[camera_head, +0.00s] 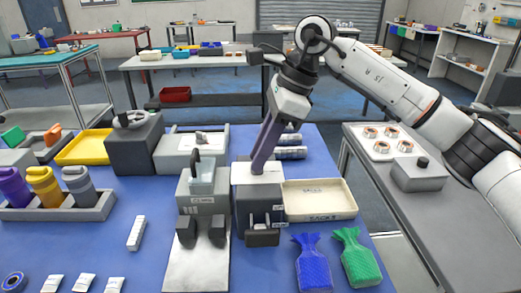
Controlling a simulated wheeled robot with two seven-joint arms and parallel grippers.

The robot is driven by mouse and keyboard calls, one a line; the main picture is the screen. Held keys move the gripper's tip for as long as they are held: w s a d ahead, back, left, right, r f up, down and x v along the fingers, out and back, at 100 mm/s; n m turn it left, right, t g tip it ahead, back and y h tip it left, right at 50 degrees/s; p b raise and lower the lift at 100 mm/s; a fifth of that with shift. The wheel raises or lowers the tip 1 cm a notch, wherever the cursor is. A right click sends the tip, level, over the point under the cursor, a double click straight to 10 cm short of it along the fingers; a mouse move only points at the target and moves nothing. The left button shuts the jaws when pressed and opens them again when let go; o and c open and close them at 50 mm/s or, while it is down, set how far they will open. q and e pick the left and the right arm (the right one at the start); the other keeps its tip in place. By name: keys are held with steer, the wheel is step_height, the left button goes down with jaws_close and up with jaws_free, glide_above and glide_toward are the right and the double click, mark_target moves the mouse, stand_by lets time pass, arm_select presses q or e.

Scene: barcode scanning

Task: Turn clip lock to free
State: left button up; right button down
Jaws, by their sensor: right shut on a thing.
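My right gripper (258,167) reaches down from the right arm, its long dark fingers shut on a small part on the white top of a dark box (243,207). The fingers mostly hide this part; it appears to be the clip lock, and I cannot tell which way it is turned. The box stands near the middle of the blue table and has dark fittings (262,236) low on its front. My left gripper is not in view.
Left of the box stands a grey unit (205,204) with a clear holder. A cream tray (320,203) lies close on the right. Blue (312,268) and green (357,262) bags lie in front. A rack of bottles (70,213) is at left. Blue table (110,235) is partly bare.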

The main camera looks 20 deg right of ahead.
steer(key=shift+r, duration=0.1)
steer(key=c, duration=1.5)
jaws_free()
steer(key=shift+c, duration=0.2)
steer(key=v, duration=1)
steer(key=shift+d, duration=0.15)
